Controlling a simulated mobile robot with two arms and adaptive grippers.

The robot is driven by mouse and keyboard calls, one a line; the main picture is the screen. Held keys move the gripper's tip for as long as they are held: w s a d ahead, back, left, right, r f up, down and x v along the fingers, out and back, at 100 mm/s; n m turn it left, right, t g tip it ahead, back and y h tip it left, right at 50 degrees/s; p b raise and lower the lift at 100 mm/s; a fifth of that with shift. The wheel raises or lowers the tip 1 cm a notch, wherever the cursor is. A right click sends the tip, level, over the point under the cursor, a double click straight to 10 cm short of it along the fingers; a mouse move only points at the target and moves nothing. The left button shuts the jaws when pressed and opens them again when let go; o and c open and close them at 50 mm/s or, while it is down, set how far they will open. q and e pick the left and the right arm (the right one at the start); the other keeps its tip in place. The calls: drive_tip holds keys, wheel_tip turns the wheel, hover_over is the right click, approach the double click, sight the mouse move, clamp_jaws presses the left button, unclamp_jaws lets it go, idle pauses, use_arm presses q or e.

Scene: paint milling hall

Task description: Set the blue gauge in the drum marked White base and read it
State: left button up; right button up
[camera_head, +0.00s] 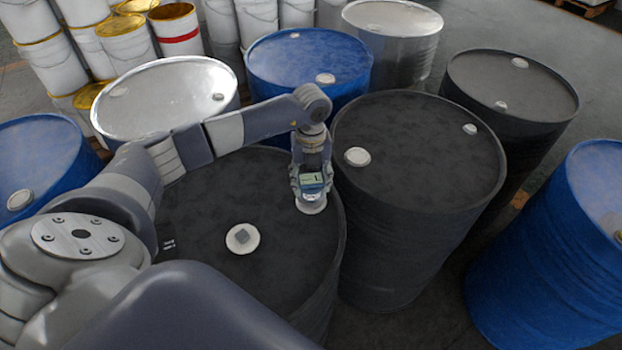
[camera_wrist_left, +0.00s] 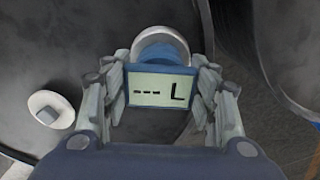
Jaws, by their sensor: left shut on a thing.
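The blue gauge (camera_head: 313,182) is in my left gripper (camera_head: 311,178), whose fingers are shut on its two sides. In the left wrist view the gauge's display (camera_wrist_left: 162,91) reads "--- L". Its blue lower part meets a pale round ring (camera_wrist_left: 163,42) near the right edge of a dark drum (camera_head: 290,255). I cannot tell whether the gauge is seated there or just above. A small dark label with unreadable print shows at this drum's left, so I cannot confirm the White base marking. My right gripper is not in view.
A white cap with a grey square (camera_head: 243,238) is on the same drum top. Another dark drum (camera_head: 420,150) stands close on the right. Blue drums (camera_head: 310,55), a silver-topped drum (camera_head: 165,95) and white pails (camera_head: 127,45) stand around.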

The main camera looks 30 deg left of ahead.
use_arm(q)
drive_tip(key=shift+f, duration=0.25)
drive_tip(key=o, duration=1.5)
drive_tip(key=shift+c, duration=0.2)
drive_tip(key=shift+r, duration=0.1)
wheel_tip(320, 180, up, 12)
